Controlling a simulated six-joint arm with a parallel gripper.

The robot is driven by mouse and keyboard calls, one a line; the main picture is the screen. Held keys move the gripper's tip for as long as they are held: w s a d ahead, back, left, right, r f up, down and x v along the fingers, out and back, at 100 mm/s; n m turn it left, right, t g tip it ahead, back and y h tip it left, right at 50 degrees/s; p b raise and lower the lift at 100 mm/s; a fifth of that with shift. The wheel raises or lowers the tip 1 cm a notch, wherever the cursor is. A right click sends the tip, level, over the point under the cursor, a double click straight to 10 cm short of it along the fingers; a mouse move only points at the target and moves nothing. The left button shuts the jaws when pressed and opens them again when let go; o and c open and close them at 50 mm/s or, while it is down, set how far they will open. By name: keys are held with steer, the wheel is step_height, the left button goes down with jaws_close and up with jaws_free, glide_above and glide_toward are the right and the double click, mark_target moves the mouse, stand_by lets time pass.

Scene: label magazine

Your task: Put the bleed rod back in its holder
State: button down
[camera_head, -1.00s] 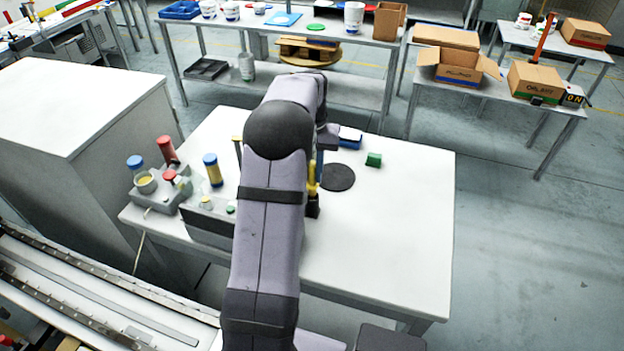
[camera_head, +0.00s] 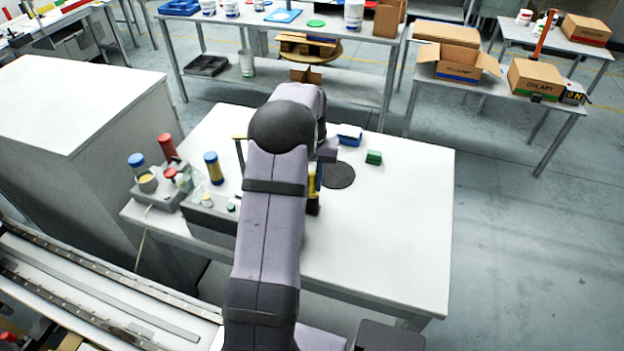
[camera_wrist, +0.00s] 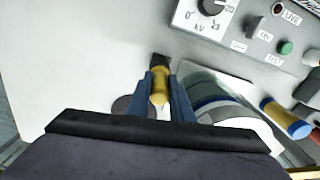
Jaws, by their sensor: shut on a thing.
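My gripper (camera_wrist: 160,80) is shut on a yellow rod (camera_wrist: 160,88), which I take to be the bleed rod. Its blue fingers lie on both sides of the yellow part. A black piece (camera_wrist: 160,61) shows at the rod's far end; I cannot tell whether it belongs to the rod or is a separate thing. In the head view the yellow part (camera_head: 312,190) shows just right of my arm, with black below it, over the white table (camera_head: 390,230). My arm hides much of this spot. I cannot make out the holder for certain.
A grey control box (camera_wrist: 235,25) with a dial and buttons stands close by. Blue-capped (camera_head: 212,168) and red-capped (camera_head: 167,147) cylinders stand at the table's left. The table's right side is clear.

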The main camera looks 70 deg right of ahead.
steer(key=c, duration=1.6)
jaws_free()
steer(key=shift+r+p, duration=0.35)
steer(key=shift+r, duration=0.3)
step_height(320, 180, up, 12)
steer(key=b, duration=0.3)
steer(key=shift+f, duration=0.15)
